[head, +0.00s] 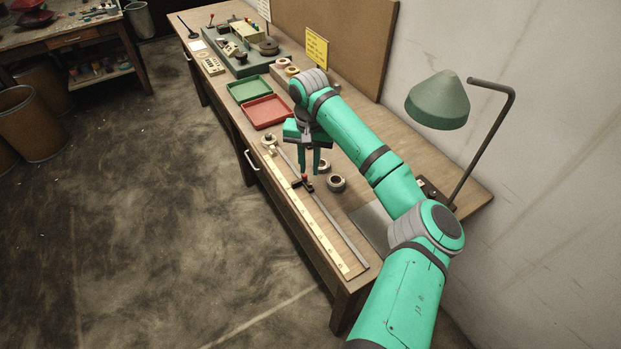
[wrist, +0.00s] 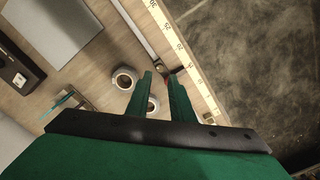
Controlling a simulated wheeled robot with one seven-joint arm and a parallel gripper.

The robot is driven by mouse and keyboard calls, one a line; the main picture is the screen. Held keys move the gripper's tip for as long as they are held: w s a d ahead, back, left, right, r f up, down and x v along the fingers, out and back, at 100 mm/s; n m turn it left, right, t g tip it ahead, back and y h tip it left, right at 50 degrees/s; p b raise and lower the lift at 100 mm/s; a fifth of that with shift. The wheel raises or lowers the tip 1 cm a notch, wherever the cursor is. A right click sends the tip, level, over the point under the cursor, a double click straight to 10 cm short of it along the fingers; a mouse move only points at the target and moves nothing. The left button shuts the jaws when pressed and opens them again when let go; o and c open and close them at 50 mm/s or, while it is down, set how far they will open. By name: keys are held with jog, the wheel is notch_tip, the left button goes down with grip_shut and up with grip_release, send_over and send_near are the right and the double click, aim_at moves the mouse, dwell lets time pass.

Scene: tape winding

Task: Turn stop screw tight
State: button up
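A dark stop (head: 302,185) with a small red-topped screw (head: 305,177) sits on the metal rail (head: 335,222) along the bench's front. My gripper (head: 308,172) points down just above it, fingers apart with a visible gap. In the wrist view the gripper (wrist: 160,76) has the stop (wrist: 158,66) just beyond its fingertips. A sliver of red on the screw (wrist: 167,80) shows beside the right finger, which partly hides it. I cannot tell whether a finger touches the screw.
A yellow ruler (head: 309,221) runs beside the rail. Tape rolls (head: 336,183) lie close to the right of the stop. Red (head: 266,111) and green (head: 248,89) trays stand farther back. A green lamp (head: 437,101) overhangs the right side.

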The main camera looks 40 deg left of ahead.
aim_at(310, 184)
notch_tip(310, 184, down, 6)
jog(key=shift+f, duration=0.1)
dwell(0.4)
grip_shut()
